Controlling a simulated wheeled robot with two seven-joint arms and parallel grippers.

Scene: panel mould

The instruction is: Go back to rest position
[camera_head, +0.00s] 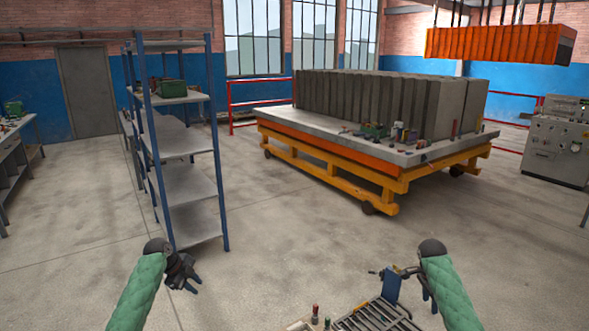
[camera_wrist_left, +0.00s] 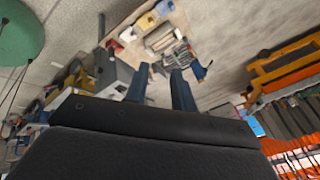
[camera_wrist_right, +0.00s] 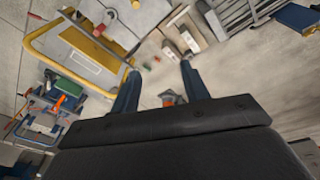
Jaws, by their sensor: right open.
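My left gripper (camera_head: 183,275) is at the lower left of the head view, above bare floor in front of the blue shelf. In the left wrist view its two blue fingers (camera_wrist_left: 161,90) stand apart with nothing between them. My right gripper (camera_head: 412,283) is at the lower right of the head view, over the right side of a cart with a slatted metal rack. In the right wrist view its blue fingers (camera_wrist_right: 155,90) are wide apart and empty. The tips are partly hidden in the head view.
A slatted metal rack (camera_head: 378,316) and small tools stand close at the bottom centre. A blue-post shelf (camera_head: 190,185) stands left. A yellow-framed mould table (camera_head: 330,160) with grey panels stands ahead. An orange beam (camera_head: 490,44) hangs right. The floor between is clear.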

